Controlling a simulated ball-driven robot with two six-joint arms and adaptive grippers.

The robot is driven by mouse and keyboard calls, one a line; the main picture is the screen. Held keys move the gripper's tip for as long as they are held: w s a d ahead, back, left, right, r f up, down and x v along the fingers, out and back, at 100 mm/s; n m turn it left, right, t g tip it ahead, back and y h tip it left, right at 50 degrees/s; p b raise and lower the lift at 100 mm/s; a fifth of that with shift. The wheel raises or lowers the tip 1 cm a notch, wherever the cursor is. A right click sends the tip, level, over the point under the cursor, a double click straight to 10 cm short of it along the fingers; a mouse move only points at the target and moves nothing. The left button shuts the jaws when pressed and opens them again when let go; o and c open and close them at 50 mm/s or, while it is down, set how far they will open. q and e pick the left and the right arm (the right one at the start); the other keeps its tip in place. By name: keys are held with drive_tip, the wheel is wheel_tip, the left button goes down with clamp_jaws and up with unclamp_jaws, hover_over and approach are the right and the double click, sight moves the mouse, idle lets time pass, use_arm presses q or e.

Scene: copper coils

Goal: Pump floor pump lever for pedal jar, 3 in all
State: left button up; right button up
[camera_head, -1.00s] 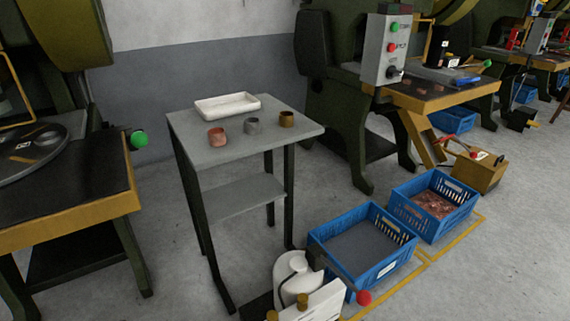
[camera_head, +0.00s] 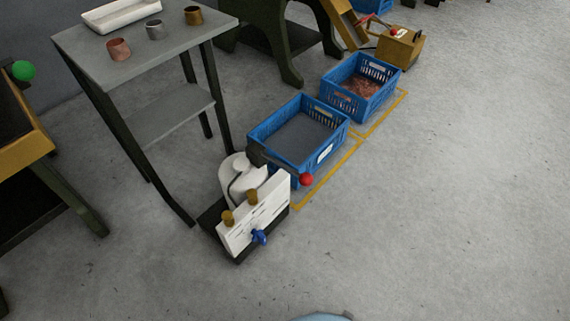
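A white jar-like vessel (camera_head: 238,175) sits behind the panel. A dark lever runs along the pump's back right and ends in a red ball (camera_head: 306,179); it stands out toward the right, near the front of a blue crate. I cannot tell which part is the pedal jar. Neither of my grippers is in view.
A grey table (camera_head: 95,55) at upper left bears a white tray (camera_head: 122,14) and three small cups. The floor at right and front is clear.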

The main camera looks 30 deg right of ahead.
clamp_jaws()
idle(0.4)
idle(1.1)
